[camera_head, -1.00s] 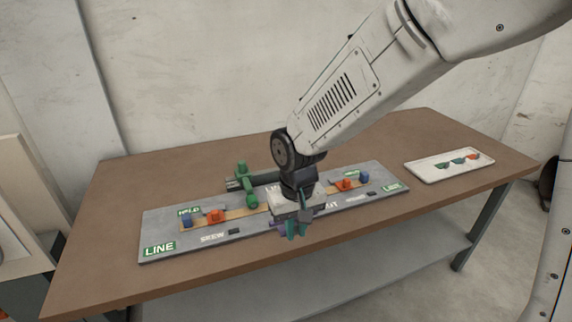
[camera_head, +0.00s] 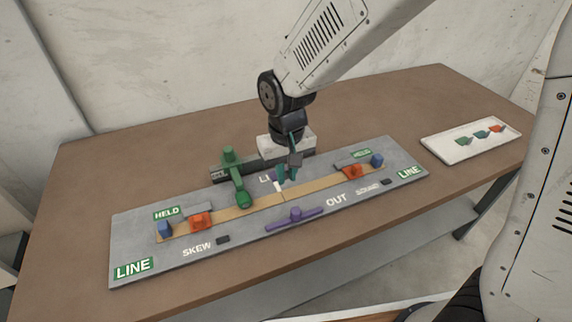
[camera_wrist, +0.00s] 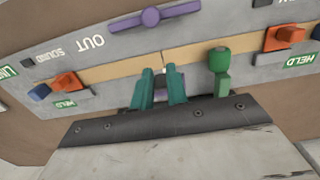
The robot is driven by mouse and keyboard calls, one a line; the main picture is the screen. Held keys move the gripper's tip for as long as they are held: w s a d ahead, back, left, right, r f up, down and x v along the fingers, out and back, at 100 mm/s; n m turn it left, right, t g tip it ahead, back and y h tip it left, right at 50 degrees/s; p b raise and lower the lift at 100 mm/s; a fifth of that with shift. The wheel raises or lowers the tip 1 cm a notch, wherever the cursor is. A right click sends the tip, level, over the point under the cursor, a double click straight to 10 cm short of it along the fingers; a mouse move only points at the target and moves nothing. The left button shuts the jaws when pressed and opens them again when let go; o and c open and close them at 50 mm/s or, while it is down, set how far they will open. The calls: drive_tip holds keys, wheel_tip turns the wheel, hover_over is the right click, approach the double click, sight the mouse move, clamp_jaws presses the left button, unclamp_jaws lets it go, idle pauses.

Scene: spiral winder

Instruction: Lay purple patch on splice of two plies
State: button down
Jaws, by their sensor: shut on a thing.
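My gripper (camera_head: 285,182), with teal fingers, is just above the back edge of the tan strip, near its middle. It is shut on a small piece, of which purple (camera_wrist: 159,95) shows between the fingers in the wrist view; this looks like the purple patch, mostly hidden. A pale bit shows at the fingertips. The two tan plies (camera_head: 225,213) lie end to end along the grey board, and their splice (camera_head: 284,198) shows as a thin line just in front of the fingers. I cannot tell whether the held piece touches the strip.
A purple bar with a knob (camera_head: 295,215) lies in front of the splice by OUT. A green-knobbed arm (camera_head: 240,185) stands close left of my gripper. Orange and blue blocks (camera_head: 199,221) sit at both strip ends. A white tray (camera_head: 432,146) with small coloured pieces is at right.

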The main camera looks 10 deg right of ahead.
drive_tip(key=shift+f, duration=3.85)
drive_tip(key=c, duration=1.3)
unclamp_jaws()
drive_tip(key=shift+r, duration=0.15)
